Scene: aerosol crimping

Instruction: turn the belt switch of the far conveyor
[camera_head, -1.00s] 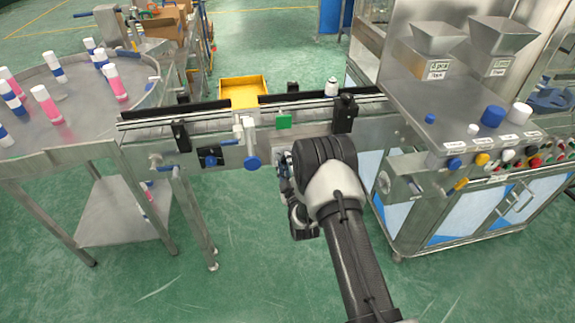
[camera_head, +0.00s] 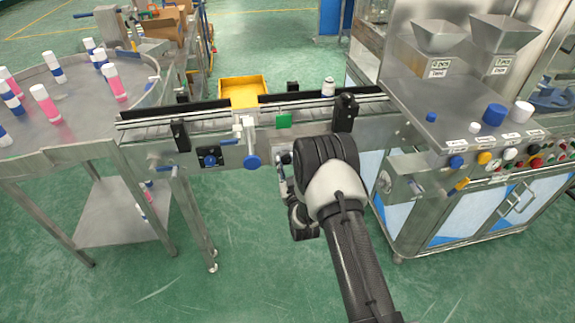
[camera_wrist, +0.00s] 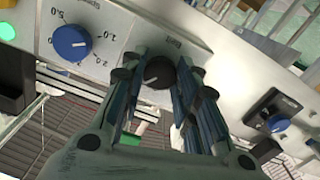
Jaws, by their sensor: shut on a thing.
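A black rotary knob (camera_wrist: 158,72) with a pale pointer mark shows in the wrist view, on a grey panel labelled "Belt". My gripper (camera_wrist: 161,88) has its fingers on both sides of this knob and is shut on it. A blue dial (camera_wrist: 71,42) with speed numbers sits to the left of the knob. In the head view a conveyor (camera_head: 150,131) runs across the middle. My arm covers the gripper and the knob there.
A blue switch (camera_wrist: 277,123) on a black plate is at the wrist view's right; a green button (camera_wrist: 7,31) is at its left. A round table (camera_head: 60,95) with several bottles stands left in the head view. A steel machine (camera_head: 430,190) stands right.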

